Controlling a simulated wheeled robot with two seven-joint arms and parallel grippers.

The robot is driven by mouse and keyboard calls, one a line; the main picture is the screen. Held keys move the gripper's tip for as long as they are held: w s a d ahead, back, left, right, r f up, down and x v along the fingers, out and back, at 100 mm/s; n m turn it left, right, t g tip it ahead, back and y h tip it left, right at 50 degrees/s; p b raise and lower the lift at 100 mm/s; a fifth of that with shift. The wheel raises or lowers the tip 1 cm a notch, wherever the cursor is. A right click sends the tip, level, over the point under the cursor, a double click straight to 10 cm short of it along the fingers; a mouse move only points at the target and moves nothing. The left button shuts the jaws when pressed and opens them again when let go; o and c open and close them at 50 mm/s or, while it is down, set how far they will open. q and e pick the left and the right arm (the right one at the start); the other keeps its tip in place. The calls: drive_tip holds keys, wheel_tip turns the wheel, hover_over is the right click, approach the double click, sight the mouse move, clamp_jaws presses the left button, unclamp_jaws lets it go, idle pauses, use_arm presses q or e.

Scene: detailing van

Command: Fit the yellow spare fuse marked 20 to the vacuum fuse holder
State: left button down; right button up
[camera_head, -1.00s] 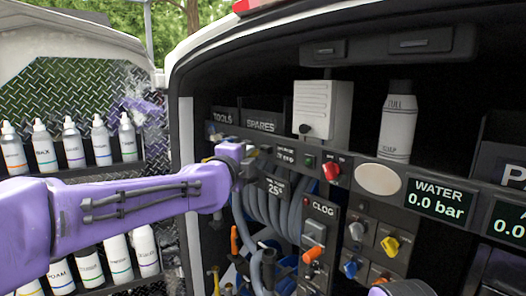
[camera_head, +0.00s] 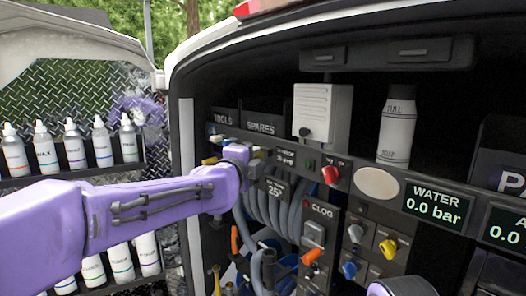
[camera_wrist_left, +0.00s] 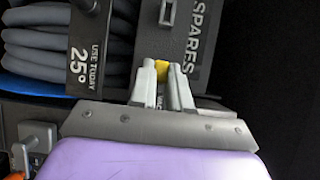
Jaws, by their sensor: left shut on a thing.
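My left gripper (camera_wrist_left: 164,85) is shut on a small yellow fuse (camera_wrist_left: 161,70), seen between its two pale fingertips in the left wrist view. The mark on the fuse cannot be read. In the head view the purple left wrist (camera_head: 236,155) covers this spot.
A red knob (camera_head: 330,174), a CLOG panel (camera_head: 319,225) and a WATER display (camera_head: 437,201) are farther right. Bottles (camera_head: 75,146) stand on the door shelves.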

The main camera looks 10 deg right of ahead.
use_arm(q)
drive_tip(key=shift+w+d, duration=0.15)
drive_tip(key=shift+d, duration=0.15)
drive_tip(key=shift+d+p, duration=0.1)
drive_tip(key=shift+p, duration=0.2)
idle(0.6)
drive_tip(key=c, duration=1)
unclamp_jaws()
drive_tip(key=shift+w, duration=0.15)
drive_tip(key=shift+f, duration=0.1)
